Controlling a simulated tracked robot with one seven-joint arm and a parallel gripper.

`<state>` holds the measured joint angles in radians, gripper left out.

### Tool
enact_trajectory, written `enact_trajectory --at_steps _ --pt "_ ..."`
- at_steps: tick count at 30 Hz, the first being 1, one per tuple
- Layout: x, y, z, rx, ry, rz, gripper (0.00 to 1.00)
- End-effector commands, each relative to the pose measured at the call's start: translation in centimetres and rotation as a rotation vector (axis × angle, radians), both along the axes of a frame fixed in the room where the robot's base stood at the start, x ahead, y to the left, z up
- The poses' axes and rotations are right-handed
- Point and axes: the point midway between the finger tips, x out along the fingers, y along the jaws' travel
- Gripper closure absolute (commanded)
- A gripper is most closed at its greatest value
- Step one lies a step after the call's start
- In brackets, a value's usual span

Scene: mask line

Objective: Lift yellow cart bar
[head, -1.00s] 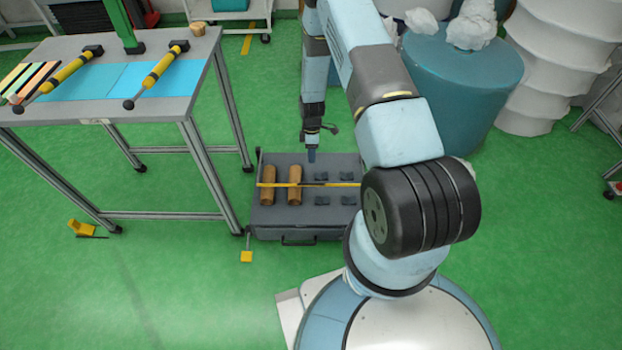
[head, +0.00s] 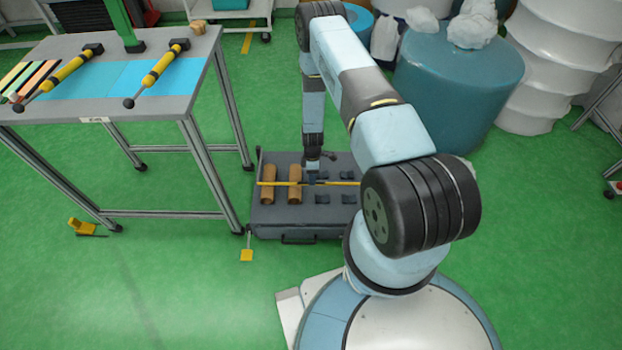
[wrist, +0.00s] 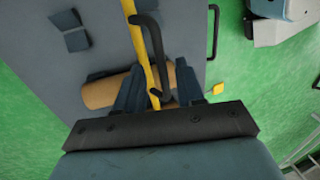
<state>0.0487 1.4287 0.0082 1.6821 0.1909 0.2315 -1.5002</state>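The yellow bar (head: 340,183) lies level across the top of the dark grey cart (head: 270,222), above its cylinders and slots. My gripper (head: 311,180) points down at the bar, right of the two brown cylinders. In the wrist view the bar (wrist: 139,45) runs between the two spread fingers of my gripper (wrist: 158,88), with gaps beside it. The fingers look apart from the bar, though the lower part of the bar is hidden by a black curved piece and the gripper body.
A workbench (head: 150,105) with yellow-and-black tools stands left. A teal drum (head: 455,85) stands at the back right.

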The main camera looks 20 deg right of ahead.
Motion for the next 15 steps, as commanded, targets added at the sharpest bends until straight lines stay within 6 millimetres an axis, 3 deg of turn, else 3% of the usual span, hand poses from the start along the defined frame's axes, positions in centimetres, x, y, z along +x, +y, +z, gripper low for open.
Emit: enact_trajectory --at_steps 13,15 --pt "-0.14 0.10 -0.94 0.000 -0.001 0.000 0.62" --pt "-0.15 0.11 -0.93 0.000 -0.001 0.001 0.68"
